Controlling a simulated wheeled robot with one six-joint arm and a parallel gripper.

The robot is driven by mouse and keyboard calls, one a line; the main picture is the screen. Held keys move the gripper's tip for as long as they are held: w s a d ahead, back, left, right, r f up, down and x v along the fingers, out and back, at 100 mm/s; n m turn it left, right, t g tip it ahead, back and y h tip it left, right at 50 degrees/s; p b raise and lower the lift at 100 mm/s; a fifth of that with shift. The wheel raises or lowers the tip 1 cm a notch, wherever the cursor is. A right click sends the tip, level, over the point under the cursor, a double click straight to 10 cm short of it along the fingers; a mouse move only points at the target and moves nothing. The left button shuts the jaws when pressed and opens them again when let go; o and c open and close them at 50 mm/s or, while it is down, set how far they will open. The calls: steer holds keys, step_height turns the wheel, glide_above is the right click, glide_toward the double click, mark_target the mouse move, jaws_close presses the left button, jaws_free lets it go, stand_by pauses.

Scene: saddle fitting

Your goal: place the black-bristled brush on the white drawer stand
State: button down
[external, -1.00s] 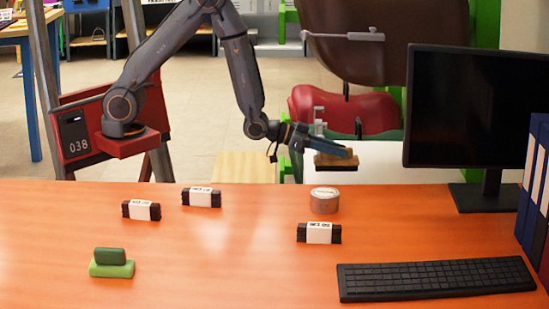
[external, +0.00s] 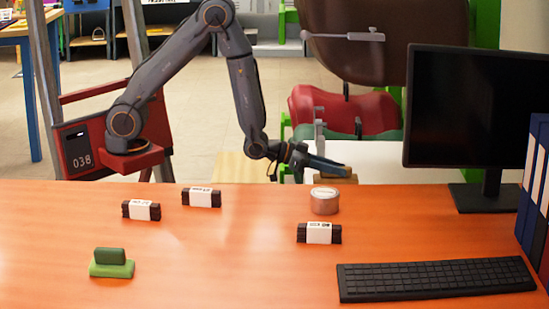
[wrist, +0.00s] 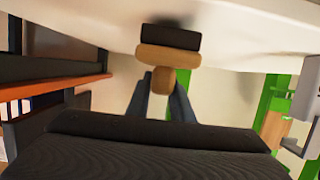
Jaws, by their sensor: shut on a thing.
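My gripper (external: 328,167) is shut on the brush (external: 338,177), whose tan wooden body shows just beyond the desk's far edge. The bristles are hidden there in the external view. In the wrist view the fingers (wrist: 161,84) hold the brush's wooden handle (wrist: 162,80), and the black bristles (wrist: 171,38) face the white surface. The white drawer stand (external: 385,160) is behind the desk, and its pale top (wrist: 90,30) fills the upper wrist view. The brush is over or at this top; I cannot tell whether the bristles touch it.
The orange desk (external: 220,255) lies in front, with a round tin (external: 325,201), several dark banded bundles (external: 319,233), a green block-shaped item (external: 111,262), a keyboard (external: 435,277) and a monitor (external: 470,110). A red saddle (external: 345,112) is behind the stand.

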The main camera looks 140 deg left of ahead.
steer(key=shift+f+b, duration=0.35)
steer(key=shift+f, duration=0.2)
steer(key=c, duration=1.5)
jaws_free()
